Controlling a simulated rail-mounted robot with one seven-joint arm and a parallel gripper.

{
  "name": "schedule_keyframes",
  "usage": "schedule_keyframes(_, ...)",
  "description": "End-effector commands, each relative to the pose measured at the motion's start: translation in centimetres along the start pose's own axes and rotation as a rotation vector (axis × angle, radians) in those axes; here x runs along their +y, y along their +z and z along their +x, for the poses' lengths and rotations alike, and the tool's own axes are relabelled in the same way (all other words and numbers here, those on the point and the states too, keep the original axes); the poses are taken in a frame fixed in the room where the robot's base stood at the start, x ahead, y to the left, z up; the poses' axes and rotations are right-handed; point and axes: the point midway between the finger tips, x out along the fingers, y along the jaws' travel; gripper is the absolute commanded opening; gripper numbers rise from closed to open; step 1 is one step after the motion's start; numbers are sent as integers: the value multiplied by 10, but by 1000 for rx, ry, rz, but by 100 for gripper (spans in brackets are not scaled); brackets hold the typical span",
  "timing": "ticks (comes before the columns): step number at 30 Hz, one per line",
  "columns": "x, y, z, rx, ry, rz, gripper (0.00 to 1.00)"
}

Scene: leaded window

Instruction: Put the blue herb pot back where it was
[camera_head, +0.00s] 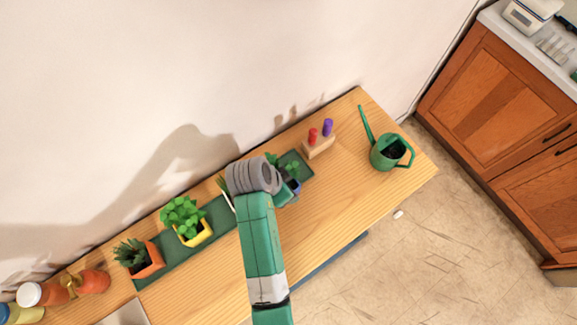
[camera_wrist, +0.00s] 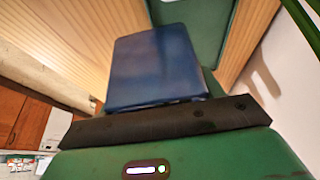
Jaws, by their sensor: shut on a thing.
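The blue herb pot (camera_head: 294,186) shows only in part in the head view, beside my grey wrist, with green leaves (camera_head: 290,167) above it. In the wrist view the blue pot (camera_wrist: 155,65) fills the middle, just beyond the dark jaw of my gripper (camera_wrist: 165,122). My gripper is shut on the pot; my arm hides most of the grip in the head view. The green mat (camera_head: 175,256) runs along the wall side of the wooden table, and its right end shows near the pot. I cannot tell whether the pot touches the mat.
A yellow pot (camera_head: 196,236) and an orange pot (camera_head: 152,263) with plants stand left on the mat. A wooden block (camera_head: 319,147) with red and purple pegs and a green watering can (camera_head: 384,153) stand right.

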Motion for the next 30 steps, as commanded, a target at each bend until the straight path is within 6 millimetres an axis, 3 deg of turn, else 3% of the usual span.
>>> schedule_keyframes(3, -26, -22, 13, 1, -2, 2, 31)
schedule_keyframes(9, -51, -41, 24, 0, -1, 1, 31)
schedule_keyframes(15, -53, -42, 28, 0, 0, 0, 31)
schedule_keyframes(22, -52, -30, 58, 0, 0, 0, 31)
schedule_keyframes(30, -52, -29, 59, 0, -1, 1, 31)
